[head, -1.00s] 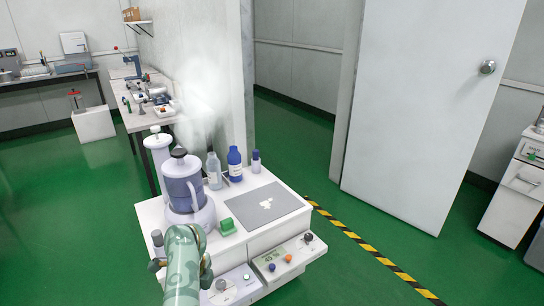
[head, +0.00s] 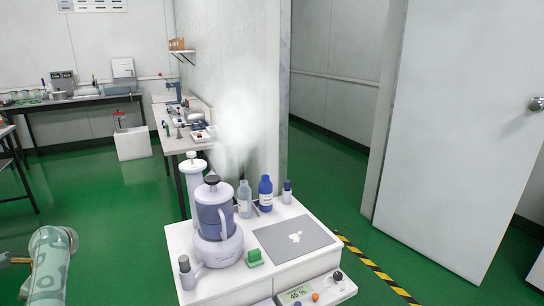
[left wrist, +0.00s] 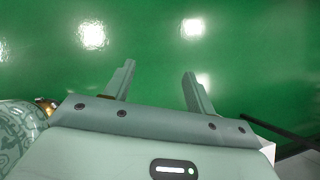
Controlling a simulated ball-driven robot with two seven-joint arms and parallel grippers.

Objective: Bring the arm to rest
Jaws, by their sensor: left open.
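My left gripper (left wrist: 158,70) shows in the left wrist view with its two fingers spread apart and nothing between them. Only green floor is seen beyond the fingertips. In the head view my left arm (head: 50,262) is at the lower left corner, over the floor and apart from the white cart. The fingers are not seen in that view. My right gripper is in neither view.
A white cart (head: 182,237) stands at lower centre, bearing a lidded jug appliance (head: 216,220), bottles (head: 265,193) and a grey mat (head: 275,237). Benches line the back wall. A door (head: 450,130) stands at right. Green floor (head: 95,215) is clear at left.

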